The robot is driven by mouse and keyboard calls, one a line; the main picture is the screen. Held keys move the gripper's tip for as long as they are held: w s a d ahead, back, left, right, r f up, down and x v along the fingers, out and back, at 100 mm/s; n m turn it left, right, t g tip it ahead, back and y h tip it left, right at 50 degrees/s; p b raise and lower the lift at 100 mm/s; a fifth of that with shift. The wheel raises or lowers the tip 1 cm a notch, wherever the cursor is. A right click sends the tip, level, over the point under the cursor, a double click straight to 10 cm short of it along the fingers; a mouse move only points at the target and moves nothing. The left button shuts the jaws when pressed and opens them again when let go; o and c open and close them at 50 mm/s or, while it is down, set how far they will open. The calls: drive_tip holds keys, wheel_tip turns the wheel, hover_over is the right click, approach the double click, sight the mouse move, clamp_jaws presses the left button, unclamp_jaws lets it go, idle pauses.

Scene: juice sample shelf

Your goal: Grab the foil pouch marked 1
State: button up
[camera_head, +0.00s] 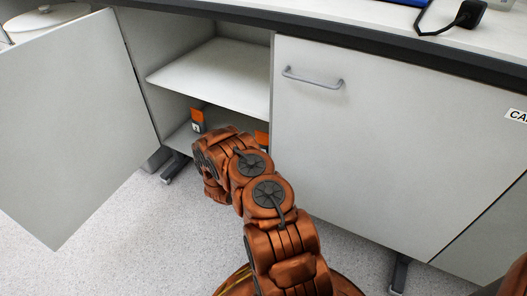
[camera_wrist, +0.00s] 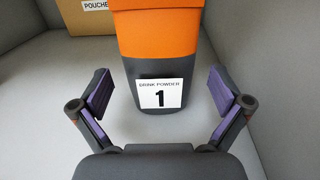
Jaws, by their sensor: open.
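The foil pouch marked 1 (camera_wrist: 156,45) stands upright in the wrist view, orange above and dark grey below. Its white label reads "DRINK POWDER 1". My gripper (camera_wrist: 161,90) is open, with one purple-padded finger to the left of the pouch's lower part and one to the right. Gaps show between the pouch and both fingers. In the head view, an orange and dark pouch (camera_head: 198,116) stands on the cupboard's lower level, its label too small to read. Another orange patch (camera_head: 262,135) shows beside my arm, which hides my gripper there.
A cardboard box (camera_wrist: 85,14) with a label starting "POUCHE" stands behind at the left. The cupboard has a middle shelf (camera_head: 215,72) above, an open door (camera_head: 75,120) at left and a closed door (camera_head: 385,130) at right.

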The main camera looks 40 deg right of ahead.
drive_tip(key=shift+x, duration=0.8)
drive_tip(key=shift+r, duration=0.1)
drive_tip(key=shift+a, duration=0.1)
drive_tip(key=c, duration=1.3)
drive_tip(key=shift+c, duration=0.2)
